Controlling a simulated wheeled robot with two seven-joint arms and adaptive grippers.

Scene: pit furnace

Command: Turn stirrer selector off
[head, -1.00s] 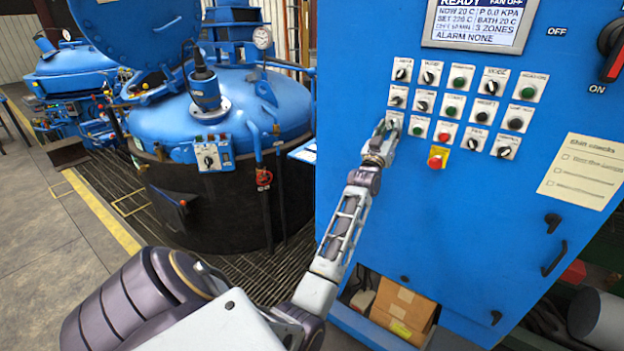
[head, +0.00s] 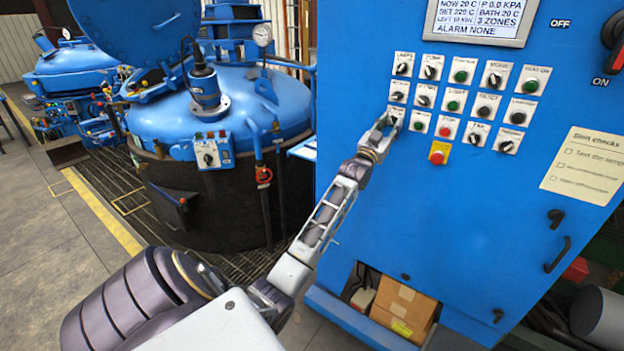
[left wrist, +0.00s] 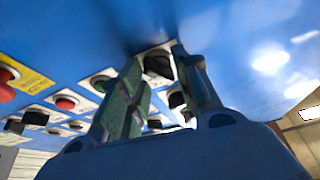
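The blue control panel (head: 470,210) carries rows of labelled black selectors and coloured buttons. The selector at the left end of the bottom row (head: 397,111) sits on a white plate, partly hidden by my left gripper (head: 386,122). I cannot read its label, so I cannot tell if it is the stirrer selector. In the left wrist view a black selector knob (left wrist: 158,65) shows between the tips of my left gripper (left wrist: 157,58). The fingers stand apart, one on each side of it, with a gap showing. My right gripper is not in view.
A red button on a yellow plate (head: 438,153) and a red button (head: 447,128) lie right of the left gripper. A screen (head: 478,18) is above the selectors. A blue-lidded furnace vessel (head: 225,130) stands left. A cardboard box (head: 403,305) sits below the panel.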

